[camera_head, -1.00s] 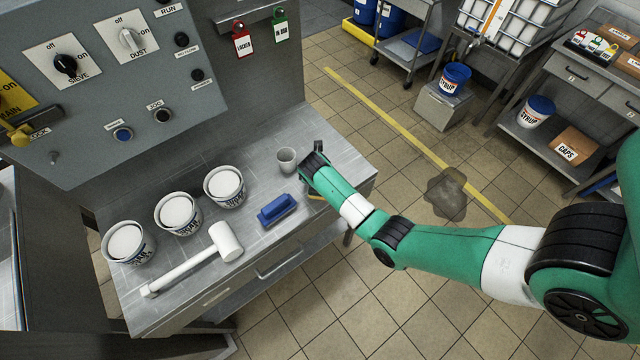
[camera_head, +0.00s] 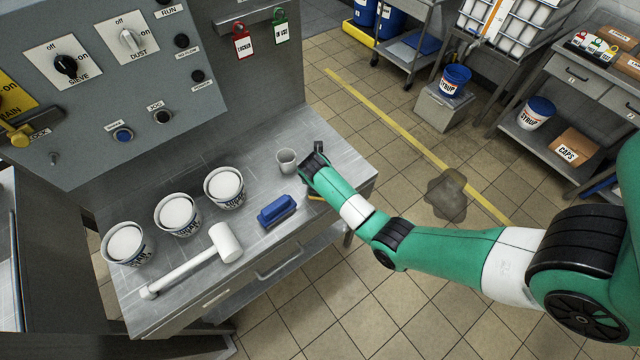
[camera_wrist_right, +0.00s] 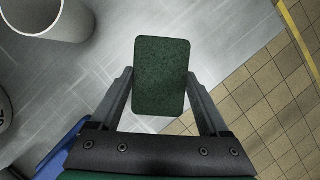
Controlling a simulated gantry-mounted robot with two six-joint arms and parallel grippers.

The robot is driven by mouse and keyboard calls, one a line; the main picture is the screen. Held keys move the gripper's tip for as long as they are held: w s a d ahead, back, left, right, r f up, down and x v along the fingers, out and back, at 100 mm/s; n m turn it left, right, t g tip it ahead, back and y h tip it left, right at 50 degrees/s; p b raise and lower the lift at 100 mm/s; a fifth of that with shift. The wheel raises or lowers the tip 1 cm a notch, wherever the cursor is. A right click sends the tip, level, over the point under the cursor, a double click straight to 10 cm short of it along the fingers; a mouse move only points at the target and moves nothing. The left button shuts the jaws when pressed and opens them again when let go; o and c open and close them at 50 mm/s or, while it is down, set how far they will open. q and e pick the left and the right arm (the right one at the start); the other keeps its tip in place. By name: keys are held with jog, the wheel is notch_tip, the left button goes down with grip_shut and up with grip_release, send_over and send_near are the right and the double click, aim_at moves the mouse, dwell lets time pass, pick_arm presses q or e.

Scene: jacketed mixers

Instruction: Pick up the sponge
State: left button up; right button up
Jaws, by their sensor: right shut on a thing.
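The sponge (camera_wrist_right: 161,72) shows its dark green face in the right wrist view, between the two fingers of my right gripper (camera_wrist_right: 160,84). The fingers are shut on its sides. In the head view a thin yellow sliver of the sponge (camera_head: 316,197) shows beside my green arm, near the table's front right edge. The rest of it is hidden there by my gripper and wrist (camera_head: 314,165). I cannot tell whether the sponge touches the table. My left gripper is not in view.
A grey cup (camera_head: 286,161) stands close to the left of my right gripper. A blue brush (camera_head: 277,210), a white mallet (camera_head: 222,243) and three white-filled tubs (camera_head: 178,214) are farther left on the metal table (camera_head: 345,163). The control panel rises behind.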

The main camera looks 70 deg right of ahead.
jog(key=r+p, duration=0.1)
jog(key=r, duration=0.1)
jog(key=r+p, duration=0.1)
jog(key=r, duration=0.1)
jog(key=shift+s+a+r, duration=0.15)
jog(key=shift+s+r, duration=0.05)
jog(key=shift+r, duration=0.15)
jog(key=s+r, duration=0.1)
jog(key=s+a+r+p, duration=0.1)
jog(key=r, duration=0.1)
jog(key=s+a+r+p, duration=0.1)
jog(key=shift+a+r, duration=0.2)
jog(key=s+a+r+p, duration=0.2)
jog(key=s+a+r, duration=0.2)
jog(key=s+a, duration=0.2)
jog(key=shift+s, duration=0.7)
jog(key=shift+a, duration=0.1)
